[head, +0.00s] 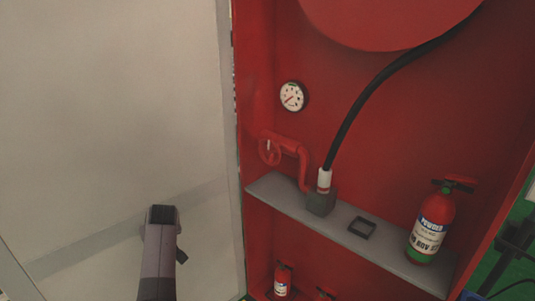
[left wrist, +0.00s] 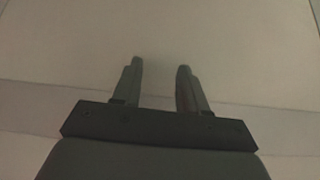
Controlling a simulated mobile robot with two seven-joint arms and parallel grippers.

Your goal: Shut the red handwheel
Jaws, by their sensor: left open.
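The red handwheel (head: 268,152) is on a red pipe inside the red cabinet, at the cabinet's left side, below a round gauge. Nothing touches it. My left arm comes up from the bottom of the head view, in front of the pale panel, left of and lower than the handwheel. Its fingers cannot be made out clearly there. In the left wrist view my left gripper (left wrist: 158,68) is open and empty, its two fingers apart before a plain pale surface. The handwheel is not in the wrist view. My right gripper is not to be seen.
A grey shelf (head: 390,255) holds a fire extinguisher (head: 432,225), a small black frame (head: 362,227) and a hose fitting (head: 321,200). A black hose (head: 364,95) rises from the fitting. The gauge (head: 293,96) is on the back wall. The pale panel (head: 110,110) stands at left.

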